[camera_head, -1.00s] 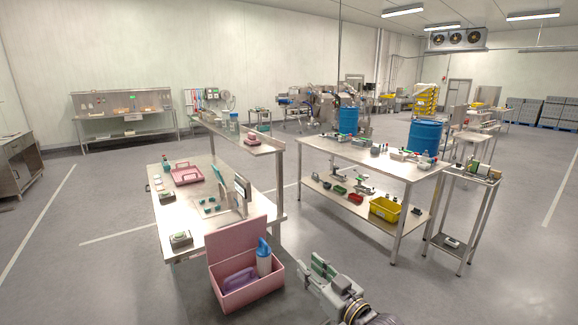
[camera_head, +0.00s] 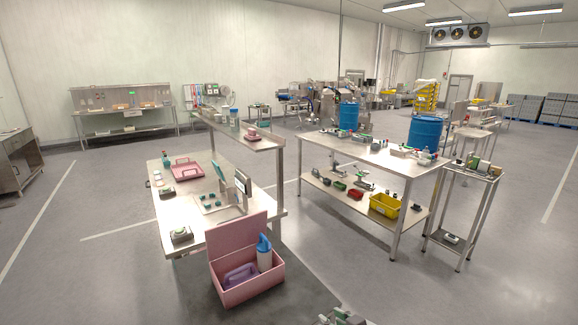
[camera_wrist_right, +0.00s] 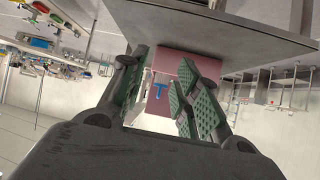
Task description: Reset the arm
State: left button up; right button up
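My right gripper (camera_head: 340,317) shows only as its tip at the bottom edge of the head view, low and to the right of the pink box. In the right wrist view its two green-padded fingers (camera_wrist_right: 158,98) stand apart with a gap between them and nothing held. My left gripper is in neither view.
The open pink box (camera_head: 248,291) holds a purple item (camera_head: 240,275) and a blue-capped bottle (camera_head: 264,254). Left of centre stands a steel table (camera_head: 190,208) with a pink tray (camera_head: 187,171).

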jog(key=s+d+f+m+g+h, duration=0.1)
jog(key=s+d+f+g+h, duration=0.1)
jog(key=s+d+f, duration=0.3)
jog(key=s+d+f+m+g+h, duration=0.1)
jog(key=s+d+g, duration=0.1)
jog(key=s, duration=0.4)
jog(key=s+d+f+m+g+h, duration=0.1)
jog(key=s+d+f+g+h, duration=0.1)
jog(key=s+d+f, duration=0.3)
notch_tip(320, 180, down, 28)
jog(key=s+a+r+g+p, duration=0.1)
jog(key=s+a+g+p, duration=0.1)
jog(key=s+p, duration=0.1)
jog(key=s+d+f+p, duration=0.1)
jog(key=s+d+f, duration=0.1)
jog(key=s+f, duration=0.7)
jog(key=s+d+f+g+p, duration=0.1)
jog(key=s+d+f, duration=0.1)
jog(key=s+f, duration=0.7)
jog(key=s, duration=0.4)
jog(key=shift+s+d+f+n, duration=0.15)
jog(key=shift+d+f+n, duration=0.1)
jog(key=shift+d+n, duration=0.05)
